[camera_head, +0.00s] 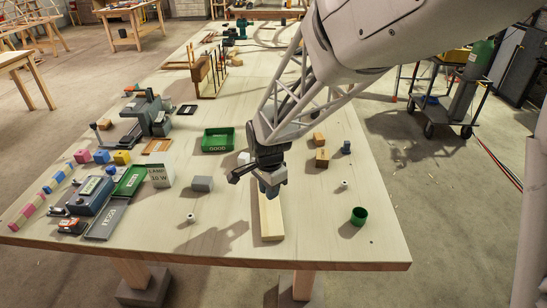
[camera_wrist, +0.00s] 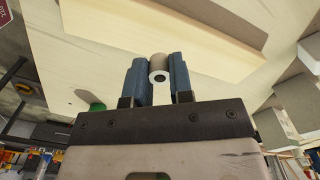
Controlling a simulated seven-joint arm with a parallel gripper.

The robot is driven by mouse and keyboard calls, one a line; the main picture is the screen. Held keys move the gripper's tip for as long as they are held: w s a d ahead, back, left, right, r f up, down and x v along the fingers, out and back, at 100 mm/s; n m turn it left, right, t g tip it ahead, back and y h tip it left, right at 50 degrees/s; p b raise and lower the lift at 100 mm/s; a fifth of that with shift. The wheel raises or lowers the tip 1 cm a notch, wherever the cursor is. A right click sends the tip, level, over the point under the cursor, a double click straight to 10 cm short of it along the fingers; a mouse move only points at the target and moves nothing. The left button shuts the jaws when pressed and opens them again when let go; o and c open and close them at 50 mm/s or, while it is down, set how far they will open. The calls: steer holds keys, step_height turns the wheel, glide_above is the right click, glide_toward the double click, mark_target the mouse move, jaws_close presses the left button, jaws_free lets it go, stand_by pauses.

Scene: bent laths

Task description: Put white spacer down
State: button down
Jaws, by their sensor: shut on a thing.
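My gripper (camera_head: 269,189) is over the far end of a pale wooden bar (camera_head: 271,218) near the table's front edge. The pale bar also shows behind the fingers in the wrist view (camera_wrist: 215,22). I cannot tell whether the spacer touches anything below. Two other small white spacers stand on the table, one left (camera_head: 190,218) and one right (camera_head: 344,184).
A green GOOD tray (camera_head: 218,149) and wooden blocks (camera_head: 322,158) lie farther back. The front right table (camera_head: 325,245) is clear.

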mark_target(269, 203)
steer(key=shift+w+a, duration=0.15)
steer(key=shift+w, duration=0.25)
steer(key=shift+f, duration=1.75)
steer(key=shift+f, duration=0.1)
steer(key=c, duration=1)
jaws_free()
step_height(269, 203, up, 12)
steer(key=shift+r, duration=0.1)
